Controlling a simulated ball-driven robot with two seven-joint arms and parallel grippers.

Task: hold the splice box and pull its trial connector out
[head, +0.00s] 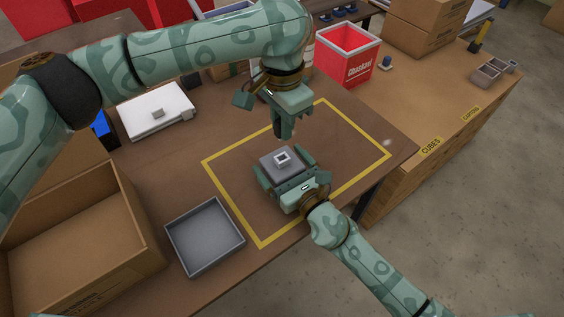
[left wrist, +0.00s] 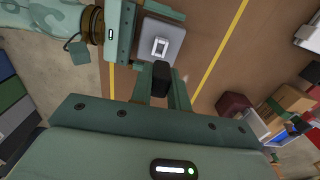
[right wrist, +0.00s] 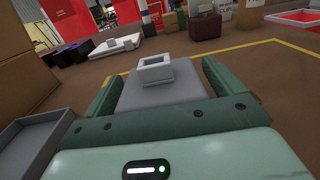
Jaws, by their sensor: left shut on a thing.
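The splice box (head: 270,163) is a grey block with a pale square socket (head: 282,157) on top; the socket looks empty. The box also shows in the right wrist view (right wrist: 160,92) and the left wrist view (left wrist: 172,34). My left gripper (head: 284,130) points down above the box. It is shut on a small dark connector (left wrist: 161,78), which is clear of the socket. The connector is hard to make out in the head view.
A yellow outline (head: 232,203) marks the work area around the box. An empty grey tray (head: 183,262) and a big open cardboard box (head: 148,243) stand to the left. A white device (head: 150,112) lies behind them. A red bin (head: 345,68) stands at the back right.

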